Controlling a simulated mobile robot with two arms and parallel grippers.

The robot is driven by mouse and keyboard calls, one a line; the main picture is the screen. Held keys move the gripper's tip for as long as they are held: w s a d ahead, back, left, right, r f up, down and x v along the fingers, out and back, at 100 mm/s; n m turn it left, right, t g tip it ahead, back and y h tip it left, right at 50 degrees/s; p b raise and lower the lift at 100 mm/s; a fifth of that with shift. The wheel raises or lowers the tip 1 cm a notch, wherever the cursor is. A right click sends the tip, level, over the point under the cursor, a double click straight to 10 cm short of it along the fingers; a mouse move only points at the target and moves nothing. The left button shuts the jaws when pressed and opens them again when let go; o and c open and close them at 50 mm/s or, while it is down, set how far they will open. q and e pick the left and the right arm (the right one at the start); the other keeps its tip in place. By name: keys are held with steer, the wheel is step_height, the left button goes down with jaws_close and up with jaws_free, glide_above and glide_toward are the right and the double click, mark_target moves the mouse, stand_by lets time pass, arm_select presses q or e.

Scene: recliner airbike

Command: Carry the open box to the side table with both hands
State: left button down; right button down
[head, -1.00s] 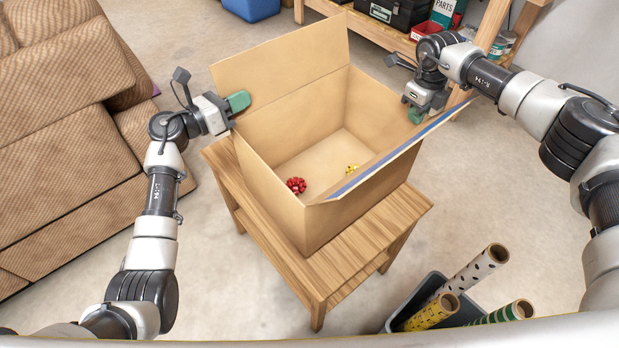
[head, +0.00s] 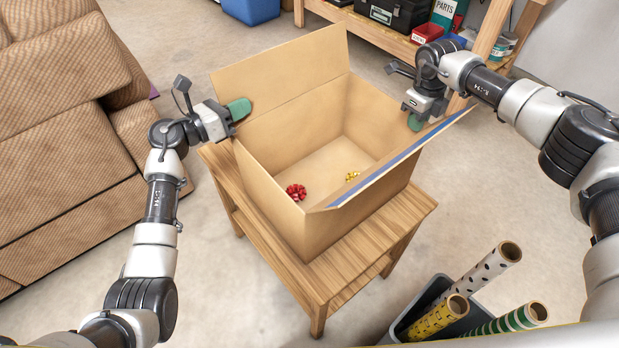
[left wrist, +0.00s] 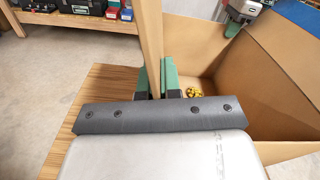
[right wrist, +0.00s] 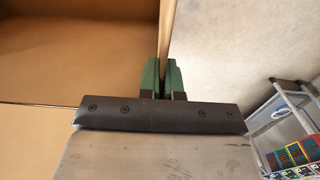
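The open cardboard box (head: 320,225) is upright over the wooden side table (head: 370,262), its base at or very near the tabletop; I cannot tell if it touches. A red bow (head: 296,192) and a yellow bow (head: 352,176) lie inside. My left gripper (head: 238,109) is shut on the box's left wall, which passes between the green fingers (left wrist: 156,78) in the left wrist view. My right gripper (head: 416,120) is shut on the opposite wall, between its fingers (right wrist: 166,76) in the right wrist view. The box's underside is hidden.
A brown couch (head: 60,140) stands at the left. A grey bin (head: 415,308) with several wrapping-paper rolls is close to the table at the lower right. A wooden shelf (head: 375,32) with toolboxes stands at the back.

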arm_select(q)
steer(key=shift+a+f, duration=0.2)
steer(key=shift+f, duration=0.2)
arm_select(e)
steer(key=shift+d+f, duration=0.3)
steer(key=shift+f, duration=0.25)
arm_select(q)
steer(key=c, duration=1.4)
jaws_free()
steer(key=shift+r, duration=0.1)
arm_select(e)
steer(key=c, duration=1.4)
jaws_free()
steer(key=shift+a+r, duration=0.1)
steer(key=shift+r, duration=0.05)
arm_select(q)
steer(key=shift+o, duration=0.3)
steer(key=shift+d, duration=0.1)
arm_select(e)
steer(key=shift+o, duration=0.4)
steer(key=shift+a, duration=0.1)
arm_select(q)
steer(key=v, duration=1.2)
arm_select(e)
step_height(320, 180, up, 12)
steer(key=shift+a, duration=0.1)
